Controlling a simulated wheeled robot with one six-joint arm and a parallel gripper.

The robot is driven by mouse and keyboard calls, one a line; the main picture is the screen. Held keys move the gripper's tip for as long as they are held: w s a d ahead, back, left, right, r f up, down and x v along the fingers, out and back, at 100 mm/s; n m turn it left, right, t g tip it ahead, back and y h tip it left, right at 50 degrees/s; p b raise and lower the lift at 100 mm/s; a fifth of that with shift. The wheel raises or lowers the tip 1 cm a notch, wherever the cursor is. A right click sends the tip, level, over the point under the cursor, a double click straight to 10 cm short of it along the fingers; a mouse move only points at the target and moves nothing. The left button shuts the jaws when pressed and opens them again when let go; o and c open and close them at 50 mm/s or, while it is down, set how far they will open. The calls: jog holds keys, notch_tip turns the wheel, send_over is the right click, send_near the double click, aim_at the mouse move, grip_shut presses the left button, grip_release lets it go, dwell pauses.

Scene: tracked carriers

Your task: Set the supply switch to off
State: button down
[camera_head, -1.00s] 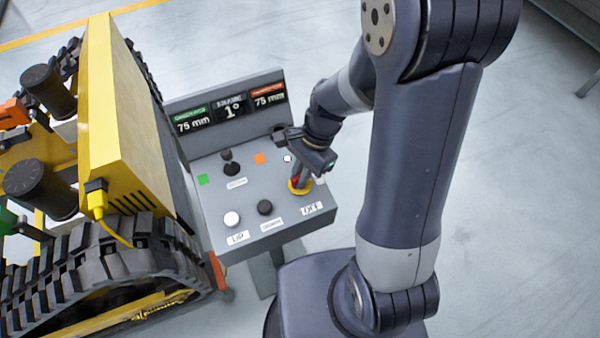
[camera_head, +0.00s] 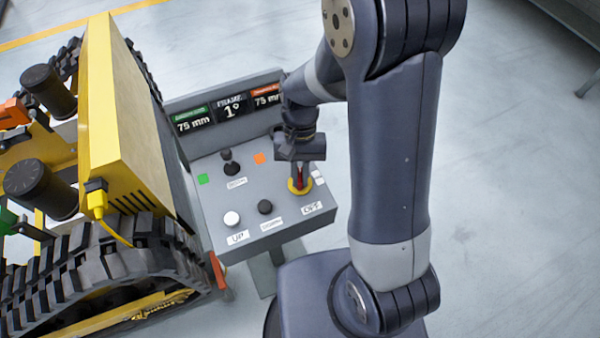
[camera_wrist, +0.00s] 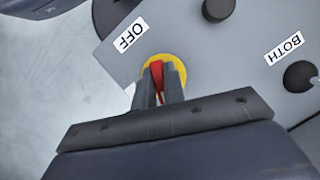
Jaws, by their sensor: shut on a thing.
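The supply switch (camera_head: 300,187) is a red handle on a round yellow plate at the right of the grey control panel. An OFF label (camera_head: 312,208) lies in front of it. In the wrist view the red handle (camera_wrist: 157,76) shows between my fingers, over the yellow plate (camera_wrist: 179,72). The handle's visible end points up and slightly left, roughly toward the OFF label (camera_wrist: 131,35). My gripper (camera_head: 298,181) reaches down from above, shut on the red handle. The fingers hide part of the handle, so its exact angle is hard to tell.
A display (camera_head: 232,108) stands behind. A yellow tracked carrier (camera_head: 130,110) is close on the left.

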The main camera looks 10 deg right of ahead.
jog(key=shift+n+h, duration=0.9)
jog(key=shift+n, duration=1.4)
jog(key=c, duration=1.5)
grip_release()
jog(key=shift+r, duration=0.1)
jog(key=b+v, duration=0.1)
jog(key=v, duration=0.9)
jog(key=shift+w+r, duration=0.1)
jog(key=shift+r, duration=0.2)
